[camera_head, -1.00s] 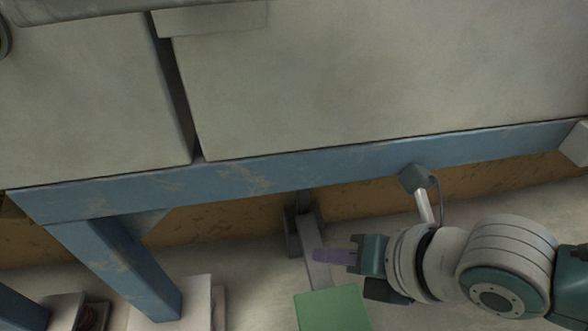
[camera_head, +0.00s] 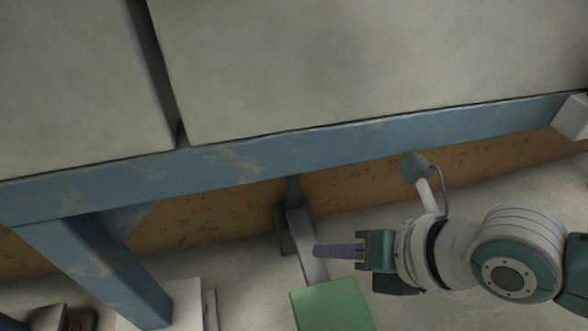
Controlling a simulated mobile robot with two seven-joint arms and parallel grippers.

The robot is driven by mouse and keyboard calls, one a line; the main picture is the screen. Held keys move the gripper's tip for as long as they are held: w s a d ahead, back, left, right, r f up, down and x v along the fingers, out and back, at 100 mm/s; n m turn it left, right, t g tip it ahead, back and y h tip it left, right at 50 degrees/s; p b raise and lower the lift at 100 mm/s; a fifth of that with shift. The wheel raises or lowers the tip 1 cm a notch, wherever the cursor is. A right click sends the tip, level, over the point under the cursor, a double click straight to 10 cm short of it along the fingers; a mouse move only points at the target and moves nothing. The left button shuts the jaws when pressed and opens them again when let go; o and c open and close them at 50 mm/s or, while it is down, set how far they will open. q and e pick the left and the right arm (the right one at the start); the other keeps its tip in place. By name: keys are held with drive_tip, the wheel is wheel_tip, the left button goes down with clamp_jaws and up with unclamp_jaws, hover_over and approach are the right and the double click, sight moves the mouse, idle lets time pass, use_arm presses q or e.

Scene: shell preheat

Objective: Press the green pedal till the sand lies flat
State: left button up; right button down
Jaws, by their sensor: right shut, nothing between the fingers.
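The green pedal (camera_head: 333,306) is a flat green plate at the bottom edge of the view, on the end of a grey metal lever (camera_head: 312,266). The lever runs up under the blue frame. My right gripper (camera_head: 318,251) comes in from the right, its purple fingers shut and empty. In the picture the fingertips lie over or beside the lever, just above the pedal plate; I cannot tell whether they touch it. No sand shows. My left gripper is not in view.
A blue worn steel beam (camera_head: 250,161) crosses the view below large grey panels (camera_head: 360,65). A blue leg (camera_head: 98,268) stands at the lower left on a pale foot block (camera_head: 183,304). The floor (camera_head: 480,195) around the pedal is pale and open.

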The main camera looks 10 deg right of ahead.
sight(324, 285)
drive_tip(key=shift+s+f+b, duration=0.2)
drive_tip(key=shift+f+b, duration=2.15)
drive_tip(key=shift+f, duration=0.8)
drive_tip(key=shift+f+b, duration=0.45)
drive_tip(key=shift+s+f+b, duration=0.1)
drive_tip(key=shift+f+b, duration=0.55)
drive_tip(key=shift+f, duration=0.1)
drive_tip(key=shift+f+b, duration=0.5)
drive_tip(key=shift+f, duration=0.1)
idle(0.4)
drive_tip(key=shift+f, duration=1.25)
idle(1.2)
